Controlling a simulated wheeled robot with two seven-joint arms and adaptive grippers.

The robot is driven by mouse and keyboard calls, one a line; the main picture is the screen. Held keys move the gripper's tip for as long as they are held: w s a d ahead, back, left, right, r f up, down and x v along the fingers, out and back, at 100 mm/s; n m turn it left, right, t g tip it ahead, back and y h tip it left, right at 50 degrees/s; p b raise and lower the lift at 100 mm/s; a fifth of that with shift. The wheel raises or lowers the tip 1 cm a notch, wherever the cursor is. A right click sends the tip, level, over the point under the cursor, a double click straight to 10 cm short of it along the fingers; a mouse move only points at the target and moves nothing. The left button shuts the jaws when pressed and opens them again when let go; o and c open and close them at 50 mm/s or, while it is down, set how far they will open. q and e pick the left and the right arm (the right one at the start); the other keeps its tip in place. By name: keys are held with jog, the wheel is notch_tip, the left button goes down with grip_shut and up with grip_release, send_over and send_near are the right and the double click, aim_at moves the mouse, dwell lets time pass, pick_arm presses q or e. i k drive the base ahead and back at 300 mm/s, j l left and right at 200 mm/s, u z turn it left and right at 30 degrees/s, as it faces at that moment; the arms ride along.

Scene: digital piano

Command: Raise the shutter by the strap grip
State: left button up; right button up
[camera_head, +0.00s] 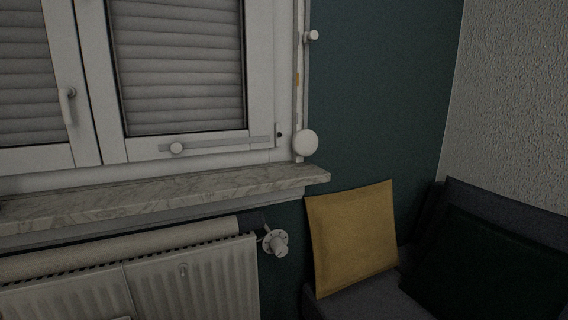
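The shutter (180,65) is a grey slatted blind behind the window panes, and its slats cover all the glass in view. A narrow pale strap (298,95) runs down the wall at the right side of the window frame. A small yellowish piece (297,79) sits on the strap; I cannot tell whether it is the strap grip. A round white disc (306,143) is at the strap's lower end, and a small white knob (312,36) is higher up. Neither of my grippers shows in this view.
A marble sill (170,194) juts out below the window, above a white radiator (190,285) with a valve (275,242). A yellow cushion (352,235) leans on a dark sofa (490,200) at the right. The green wall (380,90) beside the strap is bare.

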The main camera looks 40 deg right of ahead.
aim_at(308, 37)
jog(key=z, duration=1.45)
